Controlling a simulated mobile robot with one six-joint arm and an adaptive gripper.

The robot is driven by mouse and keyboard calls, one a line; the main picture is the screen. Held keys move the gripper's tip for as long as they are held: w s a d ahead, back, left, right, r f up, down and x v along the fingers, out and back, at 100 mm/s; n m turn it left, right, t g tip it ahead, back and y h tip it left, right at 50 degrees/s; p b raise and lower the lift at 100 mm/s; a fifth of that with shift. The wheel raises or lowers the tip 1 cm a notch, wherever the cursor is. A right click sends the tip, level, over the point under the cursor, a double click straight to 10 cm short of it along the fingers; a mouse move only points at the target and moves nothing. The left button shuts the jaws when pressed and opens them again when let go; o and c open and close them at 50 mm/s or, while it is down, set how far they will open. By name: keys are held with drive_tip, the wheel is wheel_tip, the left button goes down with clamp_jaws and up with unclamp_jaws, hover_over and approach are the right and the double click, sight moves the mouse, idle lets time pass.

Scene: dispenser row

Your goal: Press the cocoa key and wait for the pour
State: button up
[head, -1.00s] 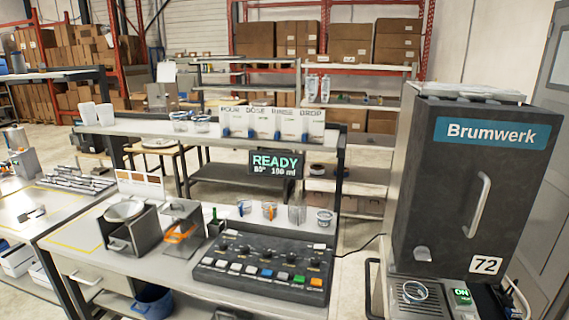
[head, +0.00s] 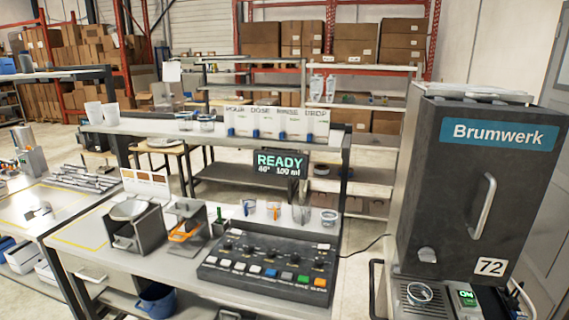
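A dark key panel (head: 265,262) lies on the bench, with knobs at the back and a front row of white, blue, green and orange keys. The key labels are too small to read, so I cannot tell which key is cocoa. A display (head: 281,164) above it reads READY, with smaller figures below. The dark Brumwerk machine (head: 462,200) stands at the right, marked 72. A cup (head: 419,292) sits on its drip tray, and a small green-lit ON switch (head: 467,298) is beside it. My gripper is not in view.
Several small cups stand behind the panel. A grey bin (head: 137,232) and a holder with an orange part (head: 184,232) stand left of it. Cards marked POUR, DOSE, RINSE and DROP line the shelf (head: 160,127) above. A cable runs from the panel towards the machine.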

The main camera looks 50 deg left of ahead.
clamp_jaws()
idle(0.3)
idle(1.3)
